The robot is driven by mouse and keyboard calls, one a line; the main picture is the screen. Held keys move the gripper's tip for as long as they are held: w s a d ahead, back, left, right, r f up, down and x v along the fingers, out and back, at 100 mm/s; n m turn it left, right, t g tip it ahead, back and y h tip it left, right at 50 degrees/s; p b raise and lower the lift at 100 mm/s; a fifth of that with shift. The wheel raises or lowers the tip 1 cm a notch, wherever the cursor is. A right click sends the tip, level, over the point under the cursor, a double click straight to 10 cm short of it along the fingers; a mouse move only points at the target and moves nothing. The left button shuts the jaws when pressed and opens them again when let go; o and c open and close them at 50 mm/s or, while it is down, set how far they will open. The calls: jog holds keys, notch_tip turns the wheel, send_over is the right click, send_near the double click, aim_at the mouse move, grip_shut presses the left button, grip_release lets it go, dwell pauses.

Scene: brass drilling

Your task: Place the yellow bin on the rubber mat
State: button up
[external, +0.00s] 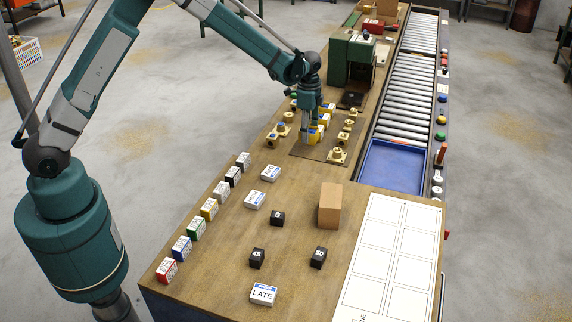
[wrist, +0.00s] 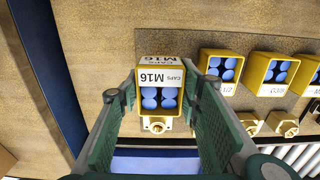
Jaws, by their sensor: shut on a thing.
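My gripper (external: 308,138) points down over the near part of the brown rubber mat (external: 322,157). In the wrist view its green fingers (wrist: 160,112) stand on both sides of a yellow bin (wrist: 159,68) labelled M16 CAPS and are shut on it. Blue round caps fill the bin's openings. The bin shows partly behind the fingers in the external view (external: 312,133). In the wrist view it is over or at the end of the mat (wrist: 180,40); I cannot tell whether its base touches. A brass fitting (wrist: 155,125) shows just below it.
More yellow bins (wrist: 220,68) stand in a row beside the held one. A green machine (external: 352,60) stands behind. A blue tray (external: 393,166) and roller conveyor (external: 408,85) are right. Small labelled boxes (external: 210,209) stand nearer.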

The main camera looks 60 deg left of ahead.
aim_at(307, 151)
jog(key=shift+f, duration=0.6)
jog(key=shift+f, duration=1.9)
jog(key=shift+f, duration=0.2)
jog(key=o, duration=0.9)
jog(key=shift+r, duration=0.3)
notch_tip(307, 151, up, 12)
jog(key=shift+f, duration=0.1)
